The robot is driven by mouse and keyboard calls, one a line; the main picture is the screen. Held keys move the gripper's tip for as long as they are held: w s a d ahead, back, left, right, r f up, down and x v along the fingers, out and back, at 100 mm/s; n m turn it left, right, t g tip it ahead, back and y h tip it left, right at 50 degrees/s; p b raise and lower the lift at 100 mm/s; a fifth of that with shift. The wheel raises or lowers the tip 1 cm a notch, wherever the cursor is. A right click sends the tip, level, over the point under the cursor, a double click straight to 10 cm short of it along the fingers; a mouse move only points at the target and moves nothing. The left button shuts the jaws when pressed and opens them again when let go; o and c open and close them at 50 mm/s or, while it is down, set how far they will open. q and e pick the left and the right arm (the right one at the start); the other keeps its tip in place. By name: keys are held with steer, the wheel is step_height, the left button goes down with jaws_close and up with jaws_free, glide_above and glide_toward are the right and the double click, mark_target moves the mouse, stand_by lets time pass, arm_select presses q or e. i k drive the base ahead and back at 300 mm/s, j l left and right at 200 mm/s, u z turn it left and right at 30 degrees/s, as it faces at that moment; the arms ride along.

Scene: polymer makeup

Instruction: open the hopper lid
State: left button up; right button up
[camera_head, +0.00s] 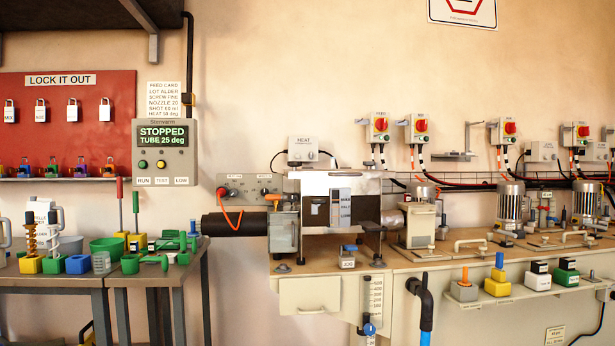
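A pale metal box unit (340,184) stands at the left end of the long bench in the middle of the view and looks like the hopper. Its top is a broad, light, flat panel, which may be the lid; I cannot make out a handle or hinge on it. A small label plate is on its front, with dark areas beside and below. Neither of my grippers is in view, and nothing of mine touches the unit.
A blue-topped jar (348,256) stands in front. The left table (60,281) is crowded with tools and bowls. A display (163,137) reads "STOPPED". Pumps and pipes line the bench rightward.

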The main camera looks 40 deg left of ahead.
mark_target(306, 172)
steer(key=i+l+u, duration=0.2)
steer(key=l+u, duration=0.25)
steer(key=i+l+u, duration=0.2)
steer(key=l+u, duration=1.15)
steer(key=l, duration=0.15)
